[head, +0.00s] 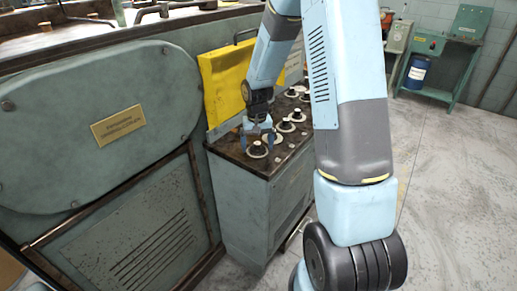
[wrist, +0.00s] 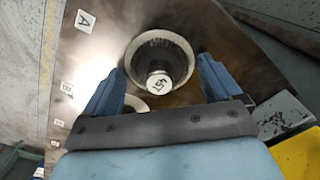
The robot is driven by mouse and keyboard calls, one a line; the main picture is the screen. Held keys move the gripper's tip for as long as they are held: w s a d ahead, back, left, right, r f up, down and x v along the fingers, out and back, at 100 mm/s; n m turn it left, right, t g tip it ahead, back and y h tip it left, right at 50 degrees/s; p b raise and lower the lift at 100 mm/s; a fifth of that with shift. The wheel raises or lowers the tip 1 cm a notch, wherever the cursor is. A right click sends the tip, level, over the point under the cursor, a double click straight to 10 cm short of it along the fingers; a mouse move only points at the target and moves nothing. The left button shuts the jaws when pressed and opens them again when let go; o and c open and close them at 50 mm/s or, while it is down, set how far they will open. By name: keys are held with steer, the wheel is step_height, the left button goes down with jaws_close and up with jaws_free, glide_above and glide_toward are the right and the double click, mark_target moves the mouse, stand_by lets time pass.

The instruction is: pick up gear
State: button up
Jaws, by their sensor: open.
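Several pale round gears sit on dark pegs on the brown top of a green cabinet. The nearest gear (head: 257,153) is at the cabinet's near left corner, directly below my gripper (head: 258,127). In the wrist view a gear (wrist: 137,50) shows as a pale ring around a peg with a marked light end. The two blue fingers of my gripper (wrist: 160,80) stand apart on either side of it, with nothing held. Whether the fingers touch the gear cannot be told. Part of another pale gear (wrist: 139,104) shows behind the palm.
More gears (head: 285,125) stand close by along the cabinet top (head: 234,157). A yellow panel (head: 226,80) rises behind it. A large green machine (head: 95,125) stands at left. The floor (head: 450,200) at right is open. Letter labels (wrist: 84,21) mark the surface in the wrist view.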

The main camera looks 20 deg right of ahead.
mark_target(258, 143)
steer(key=shift+c, duration=0.3)
steer(key=c, duration=1.3)
steer(key=shift+r, duration=0.1)
steer(key=shift+r, duration=0.2)
steer(key=r, duration=0.3)
steer(key=shift+s+r, duration=0.2)
steer(key=shift+s, duration=0.1)
steer(key=s+r, duration=0.3)
steer(key=s, duration=0.1)
steer(key=s+a+r, duration=0.1)
steer(key=s+r, duration=0.2)
steer(key=s, duration=0.2)
steer(key=s+r, duration=0.3)
steer(key=s, duration=0.1)
steer(key=shift+s+a, duration=0.15)
steer(key=shift+a, duration=0.15)
